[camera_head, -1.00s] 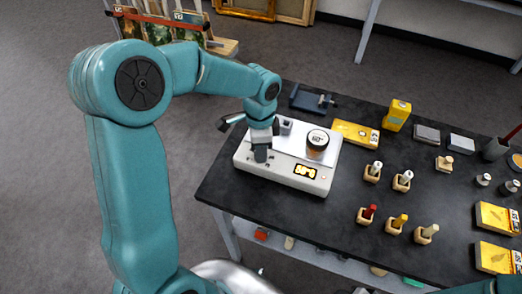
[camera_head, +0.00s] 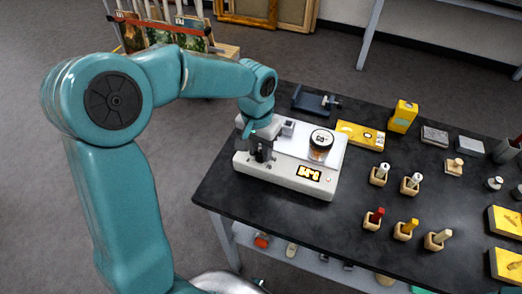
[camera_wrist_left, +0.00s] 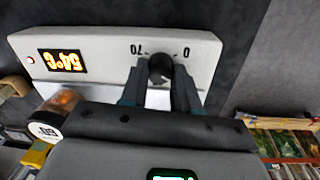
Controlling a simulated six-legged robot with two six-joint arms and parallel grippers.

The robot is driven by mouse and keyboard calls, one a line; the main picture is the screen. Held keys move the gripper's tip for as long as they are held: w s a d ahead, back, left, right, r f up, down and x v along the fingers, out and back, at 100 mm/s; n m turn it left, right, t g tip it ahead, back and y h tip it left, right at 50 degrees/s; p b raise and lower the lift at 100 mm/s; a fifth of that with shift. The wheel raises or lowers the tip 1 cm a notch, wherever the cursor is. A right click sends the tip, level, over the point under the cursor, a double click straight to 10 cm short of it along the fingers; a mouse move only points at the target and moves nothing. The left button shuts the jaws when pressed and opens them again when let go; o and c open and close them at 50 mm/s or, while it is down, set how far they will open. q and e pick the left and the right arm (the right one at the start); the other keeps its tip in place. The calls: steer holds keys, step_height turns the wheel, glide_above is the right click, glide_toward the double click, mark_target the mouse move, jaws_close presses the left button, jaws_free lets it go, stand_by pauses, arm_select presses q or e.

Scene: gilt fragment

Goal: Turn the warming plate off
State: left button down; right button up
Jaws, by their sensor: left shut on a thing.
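The warming plate (camera_head: 275,177) is a white box with a pale top near the table's left end. My left gripper (camera_head: 261,156) is at the panel, shut on the knob, with a finger on each side. The knob's pointer is not clear. My right gripper is not in view.
A yellow box (camera_head: 403,116), a flat yellow pack (camera_head: 360,135) and several tools in wooden blocks (camera_head: 406,229) are to the right. The black tabletop (camera_head: 300,222) is clear in front of the plate.

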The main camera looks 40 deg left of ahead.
arm_select(q)
steer(key=n, duration=0.2)
steer(key=n+b, duration=0.1)
steer(key=n, duration=0.1)
steer(key=n+b, duration=0.1)
steer(key=n, duration=0.1)
steer(key=shift+s+f, duration=0.25)
steer(key=shift+f, duration=0.05)
steer(key=n+b, duration=0.1)
steer(key=n, duration=0.2)
steer(key=shift+n, duration=0.4)
steer(key=shift+n+y+b, duration=0.3)
steer(key=shift+n+b, duration=0.2)
steer(key=shift+n, duration=1)
steer(key=shift+s, duration=0.1)
steer(key=c, duration=1.1)
jaws_free()
steer(key=shift+d+r, duration=0.1)
steer(key=shift+r, duration=0.15)
